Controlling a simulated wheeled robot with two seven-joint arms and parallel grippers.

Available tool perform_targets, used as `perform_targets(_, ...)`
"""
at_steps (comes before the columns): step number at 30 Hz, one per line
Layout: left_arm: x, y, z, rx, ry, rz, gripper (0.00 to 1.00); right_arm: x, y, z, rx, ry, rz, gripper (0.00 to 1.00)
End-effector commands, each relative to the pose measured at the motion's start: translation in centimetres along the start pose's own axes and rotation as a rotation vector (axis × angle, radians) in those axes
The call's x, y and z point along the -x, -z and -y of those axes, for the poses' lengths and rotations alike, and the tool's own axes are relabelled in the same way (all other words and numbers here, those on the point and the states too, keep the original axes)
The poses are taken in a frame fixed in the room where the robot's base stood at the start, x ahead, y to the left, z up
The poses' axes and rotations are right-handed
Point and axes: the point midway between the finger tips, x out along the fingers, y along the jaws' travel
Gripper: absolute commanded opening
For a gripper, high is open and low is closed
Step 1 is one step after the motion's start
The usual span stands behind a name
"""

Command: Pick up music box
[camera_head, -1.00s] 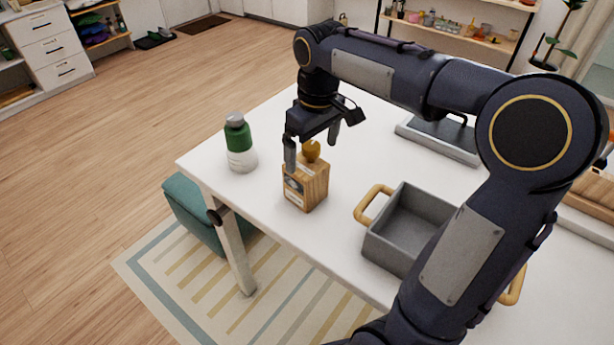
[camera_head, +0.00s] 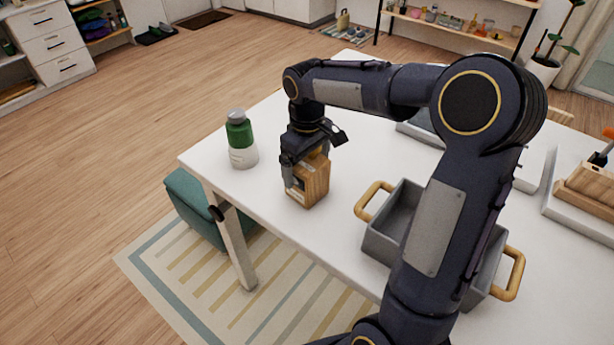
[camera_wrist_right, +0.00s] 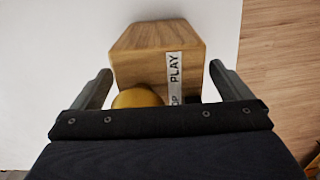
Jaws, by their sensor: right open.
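The music box (camera_head: 312,186) is a small wooden block standing on the white table near its front left edge. In the right wrist view the box (camera_wrist_right: 150,52) shows a white "PLAY" label and a round golden knob (camera_wrist_right: 137,98). My right gripper (camera_head: 303,169) is lowered over the box from above. In the wrist view the open fingers of the right gripper (camera_wrist_right: 160,88) stand on either side of the box, with a gap at each side. The knob is mostly hidden by the gripper in the head view. My left gripper is not in view.
A green and white bottle (camera_head: 240,140) stands left of the box on the white table (camera_head: 265,205). A grey bin with wooden handles (camera_head: 386,228) is to the right, partly behind my arm. A teal stool (camera_head: 196,208) is below the table edge.

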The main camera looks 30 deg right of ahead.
Motion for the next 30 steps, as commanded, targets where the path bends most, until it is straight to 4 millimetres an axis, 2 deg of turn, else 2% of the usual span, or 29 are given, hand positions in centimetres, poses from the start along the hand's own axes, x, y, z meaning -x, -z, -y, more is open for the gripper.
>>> perform_targets(2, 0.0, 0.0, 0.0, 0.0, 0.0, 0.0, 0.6, 0.0, 0.0, 0.0, 0.0, 0.0, 0.0, 0.98)
perform_targets(17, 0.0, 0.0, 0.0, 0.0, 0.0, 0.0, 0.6, 0.1, 0.0, 0.0, 0.0, 0.0, 0.0, 0.35)
perform_targets(26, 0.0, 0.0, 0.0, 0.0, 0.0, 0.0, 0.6, 0.4, 0.1, 0.0, 0.0, -0.001, -0.003, 0.34)
perform_targets(30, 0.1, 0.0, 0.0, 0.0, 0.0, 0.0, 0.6, 1.4, 0.1, 0.0, 0.0, -0.002, -0.006, 0.34)
